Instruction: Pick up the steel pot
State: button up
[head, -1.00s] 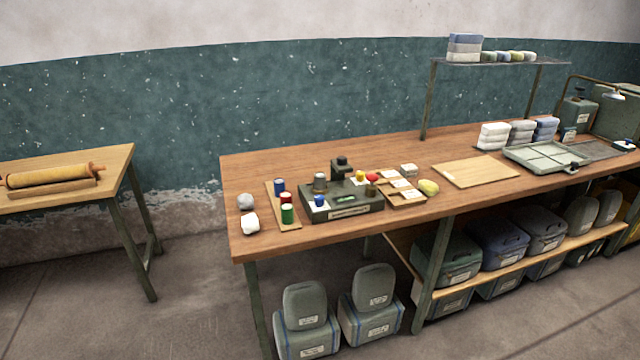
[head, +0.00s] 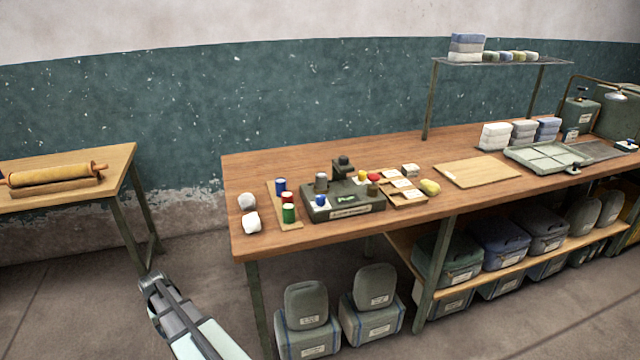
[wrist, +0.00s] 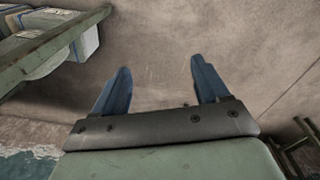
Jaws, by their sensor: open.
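The steel pot appears to be the small grey metal cylinder (head: 321,183) standing upright at the back left of a dark green box (head: 346,208) on the long wooden bench. Its lower part is partly hidden by a small blue item (head: 321,201) in front. My gripper (wrist: 160,66) is open and empty in the wrist view, its two blue fingers apart over bare floor. The pot is not in the wrist view. In the head view my arm shows at the lower left, below and left of the bench, well apart from the pot.
Blue, red and green cylinders (head: 288,213) stand on a thin board left of the box.

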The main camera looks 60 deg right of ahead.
jog(key=w+d+r+m+t+h, duration=0.15)
jog(key=w+d+r, duration=0.25)
jog(key=d+r, duration=0.9)
jog(key=w+d+r+m+t+h, duration=0.15)
jog(key=w+d+r, duration=0.25)
jog(key=d+r, duration=0.9)
notch_tip(320, 180, up, 19)
jog(key=m+g, duration=0.4)
jog(key=m, duration=0.7)
send_over(321, 174)
jog(key=a, duration=0.5)
jog(key=shift+h, duration=0.5)
jog(key=x, duration=0.9)
jog(key=w+x, duration=0.1)
jog(key=x, duration=0.3)
jog(key=shift+s+f, duration=0.1)
jog(key=shift+f, duration=0.15)
jog(key=shift+c, duration=0.5)
jog(key=c, duration=1.2)
